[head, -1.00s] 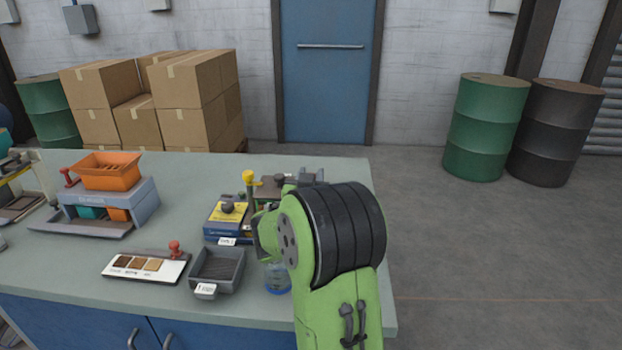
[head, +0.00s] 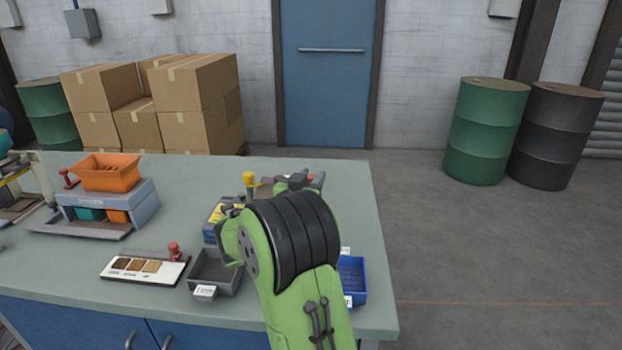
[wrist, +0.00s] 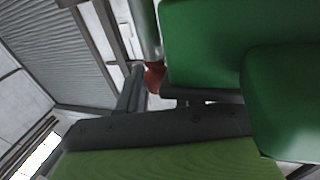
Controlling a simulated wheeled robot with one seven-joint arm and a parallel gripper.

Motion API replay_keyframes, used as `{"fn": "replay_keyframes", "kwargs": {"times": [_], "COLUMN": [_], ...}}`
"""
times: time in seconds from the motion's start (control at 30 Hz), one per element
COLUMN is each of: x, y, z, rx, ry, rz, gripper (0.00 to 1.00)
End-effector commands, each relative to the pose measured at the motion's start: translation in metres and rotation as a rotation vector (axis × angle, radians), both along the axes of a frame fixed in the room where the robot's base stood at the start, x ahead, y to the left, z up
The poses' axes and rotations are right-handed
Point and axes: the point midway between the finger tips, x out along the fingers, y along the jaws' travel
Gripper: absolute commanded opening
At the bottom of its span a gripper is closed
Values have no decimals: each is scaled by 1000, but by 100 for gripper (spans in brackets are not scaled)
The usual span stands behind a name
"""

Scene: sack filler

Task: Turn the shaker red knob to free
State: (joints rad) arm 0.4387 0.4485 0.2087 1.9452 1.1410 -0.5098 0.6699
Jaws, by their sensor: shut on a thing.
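My gripper (head: 298,182) is at the back right of the bench, mostly hidden behind my green arm in the head view. It is shut on a small red part, which I take for the red knob (head: 319,178). In the wrist view the red knob (wrist: 153,77) shows only as a small patch beside large dark green surfaces, so its turn position cannot be read. The shaker's body is largely hidden behind my arm.
A yellow knob (head: 249,180) stands just left of my gripper. A blue tray (head: 353,280) lies right of my arm, a dark tray (head: 213,270) left of it. A sample card (head: 143,267) and a machine with an orange hopper (head: 107,172) are farther left.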

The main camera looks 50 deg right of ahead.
Motion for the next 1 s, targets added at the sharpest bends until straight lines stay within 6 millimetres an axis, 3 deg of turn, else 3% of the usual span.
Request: {"fn": "replay_keyframes", "kwargs": {"times": [0.03,0.13,0.47,0.8,1.0], "x": [0,0,0,0,0], "y": [0,0,0,0,0], "z": [5,4,9,88,104], "rx": [-11,-9,-4,-7,-6], "ry": [-9,-7,-5,-8,-6], "rz": [2,1,1,1,1], "gripper": [37,52,52,52,52]}}
